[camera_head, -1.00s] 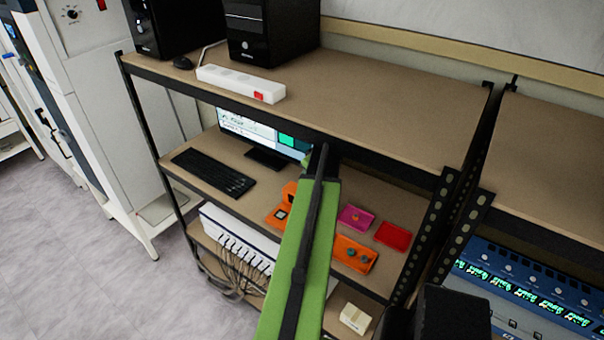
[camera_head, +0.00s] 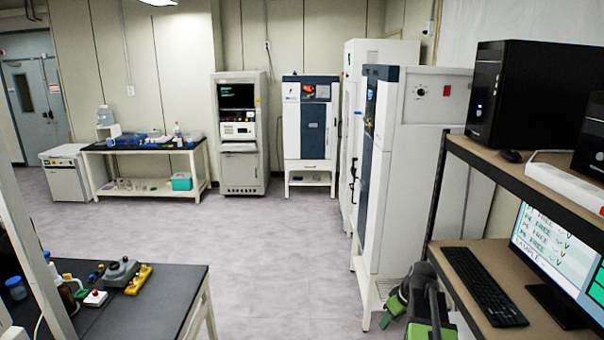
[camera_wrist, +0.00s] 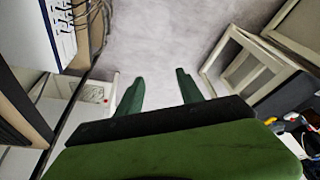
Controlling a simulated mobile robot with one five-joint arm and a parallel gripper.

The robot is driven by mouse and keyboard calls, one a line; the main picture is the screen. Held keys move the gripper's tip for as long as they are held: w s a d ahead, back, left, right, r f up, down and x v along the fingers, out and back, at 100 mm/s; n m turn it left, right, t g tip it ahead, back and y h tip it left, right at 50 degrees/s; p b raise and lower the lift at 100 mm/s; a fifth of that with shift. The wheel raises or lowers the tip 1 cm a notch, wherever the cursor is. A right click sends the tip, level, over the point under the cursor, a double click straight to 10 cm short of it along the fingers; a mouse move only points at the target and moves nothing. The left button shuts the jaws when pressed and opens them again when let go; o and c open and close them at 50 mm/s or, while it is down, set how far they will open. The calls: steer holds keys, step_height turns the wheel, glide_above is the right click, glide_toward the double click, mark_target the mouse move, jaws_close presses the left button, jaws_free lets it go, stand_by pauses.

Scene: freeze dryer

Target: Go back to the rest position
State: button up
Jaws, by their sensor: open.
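My gripper (camera_wrist: 158,92) shows in the wrist view as two green fingers held wide apart, with only grey floor between them. Nothing is held. In the head view my green and black gripper (camera_head: 405,297) is at the lower right, in front of the white cabinet's foot and left of the shelf unit. Part of my arm below it is cut off by the picture's bottom edge.
A shelf unit (camera_head: 560,195) with a keyboard (camera_head: 482,285) and monitor (camera_head: 567,262) stands close on the right. A black-topped table (camera_head: 150,310) with bottles and small tools is at lower left. Freeze dryer cabinets (camera_head: 378,170) stand ahead. The grey floor (camera_head: 285,255) between is clear.

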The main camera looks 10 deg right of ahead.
steer(key=w+a+f+n+b, duration=0.1)
steer(key=a+f+b, duration=0.15)
steer(key=a, duration=0.55)
steer(key=w+a+f+n+b, duration=0.1)
steer(key=a+f, duration=0.2)
steer(key=a, duration=0.4)
steer(key=s+a+f+g+b, duration=0.1)
steer(key=s+a+f+b, duration=0.1)
steer(key=a, duration=0.5)
steer(key=s+a+f+g+b, duration=0.1)
steer(key=s+a+f, duration=0.1)
steer(key=a, duration=0.5)
steer(key=s+m, duration=0.2)
steer(key=s+m+g+h, duration=0.1)
steer(key=s+m, duration=0.1)
steer(key=m, duration=0.1)
steer(key=shift+s+a+r, duration=0.1)
steer(key=shift+r, duration=0.05)
